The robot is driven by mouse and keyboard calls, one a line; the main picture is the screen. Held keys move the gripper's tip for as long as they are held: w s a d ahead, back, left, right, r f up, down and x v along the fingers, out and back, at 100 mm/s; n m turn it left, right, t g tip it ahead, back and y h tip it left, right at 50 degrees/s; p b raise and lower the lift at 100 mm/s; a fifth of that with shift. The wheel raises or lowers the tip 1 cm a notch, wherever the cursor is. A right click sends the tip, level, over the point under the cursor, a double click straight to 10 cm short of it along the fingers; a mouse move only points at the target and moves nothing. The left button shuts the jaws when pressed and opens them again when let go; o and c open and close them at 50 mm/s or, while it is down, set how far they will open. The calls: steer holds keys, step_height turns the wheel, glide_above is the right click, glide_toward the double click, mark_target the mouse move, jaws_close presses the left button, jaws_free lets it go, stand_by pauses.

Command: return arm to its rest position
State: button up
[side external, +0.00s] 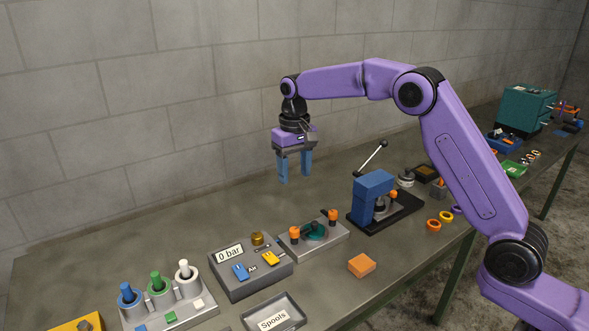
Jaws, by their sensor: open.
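My gripper (294,168) hangs from my purple arm and points down, with two blue fingers spread apart. Nothing shows between the fingers. It is above the workbench (120,237), well clear of the bench top, behind the grey fixture (322,240) with orange knobs and to the left of the blue press (370,195). My arm reaches in from the lower right, bent high over the bench.
A "Spools" tray (273,317) and an orange block (361,265) lie near the front edge.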

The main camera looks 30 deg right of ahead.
stand_by(0.3)
steer(key=s+a+r+n, duration=0.1)
steer(key=s+a+n, duration=0.15)
steer(key=s, duration=0.65)
steer(key=s+a+r+n, duration=0.15)
steer(key=s+n, duration=0.25)
steer(key=s, duration=0.6)
steer(key=s+d+f+n, duration=0.1)
steer(key=s+d+n, duration=0.1)
steer(key=s, duration=0.6)
steer(key=s+d+f+n, duration=0.1)
steer(key=s+d+n, duration=0.1)
steer(key=s+d, duration=0.3)
steer(key=s+d+f+n, duration=0.1)
steer(key=s+d, duration=0.3)
steer(key=s, duration=0.7)
steer(key=shift+f+n, duration=0.4)
steer(key=shift+n, duration=0.25)
steer(key=shift+a, duration=0.1)
